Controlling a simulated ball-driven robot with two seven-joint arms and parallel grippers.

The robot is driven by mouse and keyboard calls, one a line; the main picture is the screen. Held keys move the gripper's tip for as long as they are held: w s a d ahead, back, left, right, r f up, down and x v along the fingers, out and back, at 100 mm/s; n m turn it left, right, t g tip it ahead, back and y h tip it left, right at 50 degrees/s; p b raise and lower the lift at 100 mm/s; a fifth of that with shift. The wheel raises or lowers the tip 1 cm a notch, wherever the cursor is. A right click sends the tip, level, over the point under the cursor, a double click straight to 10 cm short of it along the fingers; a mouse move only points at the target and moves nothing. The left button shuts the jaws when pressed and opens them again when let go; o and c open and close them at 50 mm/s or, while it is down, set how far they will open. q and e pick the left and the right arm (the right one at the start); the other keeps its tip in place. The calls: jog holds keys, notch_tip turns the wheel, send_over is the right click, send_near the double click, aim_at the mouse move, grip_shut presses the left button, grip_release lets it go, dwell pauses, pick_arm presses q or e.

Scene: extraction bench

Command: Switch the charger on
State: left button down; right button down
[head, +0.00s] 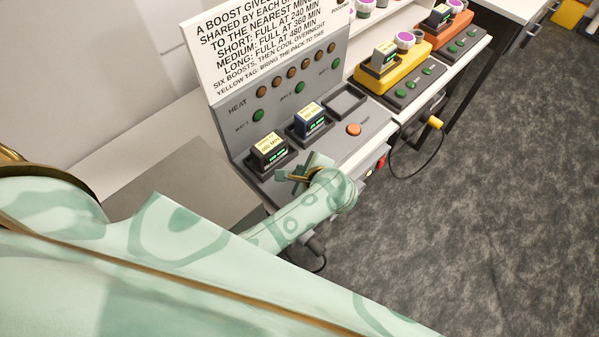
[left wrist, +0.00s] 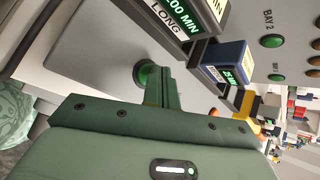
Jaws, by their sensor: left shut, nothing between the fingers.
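The grey charger (head: 335,152) stands on the bench, with a sign behind it and a sloped panel of amber and green lights. A black pack (head: 269,150) sits in its left bay and a blue pack (head: 309,119) in the middle one; the right bay (head: 346,103) is empty. An orange button (head: 353,129) is on its deck and a small red part (head: 381,162) on its front edge. My left gripper (head: 303,173) is shut and empty, low over the deck before the packs. In the left wrist view, its fingers (left wrist: 161,88) are close to a round green button (left wrist: 146,73); contact is unclear.
A yellow charger (head: 377,83) with a grey pack and an orange charger (head: 446,39) with a dark pack stand farther along the bench. A black cable with a yellow plug (head: 435,122) hangs at the front edge. Open carpeted floor (head: 450,240) lies to the right.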

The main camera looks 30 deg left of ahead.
pick_arm(q)
jog(key=shift+f+b, duration=0.25)
jog(key=shift+b, duration=0.1)
jog(key=shift+r, duration=0.1)
dwell(0.5)
jog(key=shift+r+p, duration=0.5)
jog(key=shift+r, duration=0.25)
